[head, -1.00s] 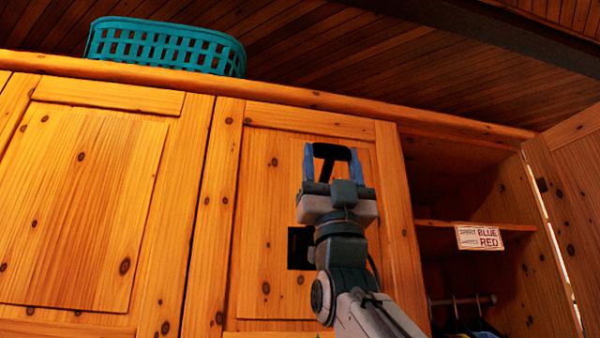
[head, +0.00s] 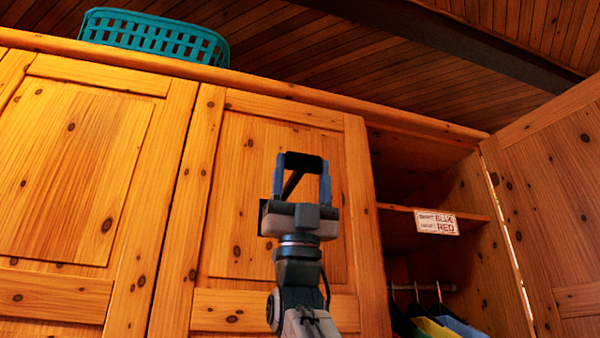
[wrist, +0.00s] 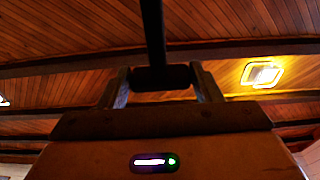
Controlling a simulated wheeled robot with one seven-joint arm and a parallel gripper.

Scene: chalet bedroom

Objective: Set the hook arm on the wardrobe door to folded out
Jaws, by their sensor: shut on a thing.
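The hook arm (head: 292,183) is a dark rod with a thick black end bar, in front of the middle wardrobe door (head: 262,180) in the head view. My gripper (head: 303,163) points up, its two blue-grey fingers on either side of the black bar, shut on it. In the wrist view, the hook arm's rod (wrist: 153,35) runs from the top edge down to the black bar between my gripper's fingers (wrist: 163,80). A dark mounting plate (head: 263,212) shows at the left behind my gripper. The gripper body hides most of this plate and the rod's lower end.
The right wardrobe door (head: 550,190) stands open, showing a shelf with a BLUE/RED label (head: 437,222) and clothes on hangers (head: 440,325). A teal basket (head: 155,38) sits on top. A lit ceiling lamp (wrist: 262,74) shows in the wrist view.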

